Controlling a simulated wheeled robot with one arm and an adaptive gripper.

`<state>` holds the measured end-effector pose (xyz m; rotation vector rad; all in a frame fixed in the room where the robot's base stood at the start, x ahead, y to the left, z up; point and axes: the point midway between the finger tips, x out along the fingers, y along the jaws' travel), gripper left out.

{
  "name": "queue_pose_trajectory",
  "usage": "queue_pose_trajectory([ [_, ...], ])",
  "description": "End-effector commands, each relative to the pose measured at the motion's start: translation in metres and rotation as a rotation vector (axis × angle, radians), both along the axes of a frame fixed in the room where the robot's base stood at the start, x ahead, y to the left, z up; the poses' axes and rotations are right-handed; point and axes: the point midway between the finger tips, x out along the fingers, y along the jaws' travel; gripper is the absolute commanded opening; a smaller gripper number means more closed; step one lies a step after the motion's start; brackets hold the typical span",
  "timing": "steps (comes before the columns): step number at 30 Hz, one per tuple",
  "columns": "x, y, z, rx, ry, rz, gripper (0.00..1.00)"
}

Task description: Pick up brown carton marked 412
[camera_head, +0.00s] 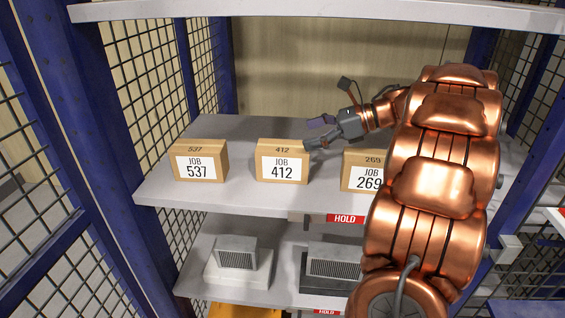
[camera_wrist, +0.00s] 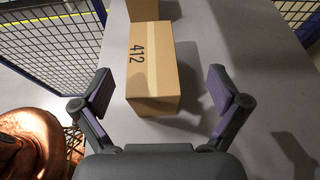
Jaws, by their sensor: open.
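The brown carton marked 412 (camera_head: 283,176) stands upright on the grey shelf, in the middle of a row of three cartons, with a white JOB 412 label on its front. In the wrist view the carton (camera_wrist: 153,85) shows its top with 412 printed on it. My gripper (camera_head: 314,135) is at the carton's upper right in the head view. In the wrist view my gripper (camera_wrist: 158,97) is open, with one finger on each side of the carton's near end and a gap on both sides. The fingers hold nothing.
Carton 537 (camera_head: 200,168) stands to the left, and carton 269 (camera_head: 361,180) to the right, partly behind my arm. A lower shelf (camera_head: 283,257) holds grey vented units. Blue posts and black mesh border the left. An upper shelf (camera_head: 330,10) spans overhead.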

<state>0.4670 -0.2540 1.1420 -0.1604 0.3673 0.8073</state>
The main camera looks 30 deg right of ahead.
Motion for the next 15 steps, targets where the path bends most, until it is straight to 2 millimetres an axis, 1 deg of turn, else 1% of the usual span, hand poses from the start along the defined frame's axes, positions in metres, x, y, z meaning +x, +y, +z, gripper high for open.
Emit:
queue_pose_trajectory([
  [2,-0.009,-0.001,-0.003,0.0,0.002,0.024,0.98],
  [5,-0.011,0.002,-0.005,0.001,0.004,0.042,0.98],
  [15,0.006,0.022,-0.015,0.001,0.002,0.042,0.98],
])
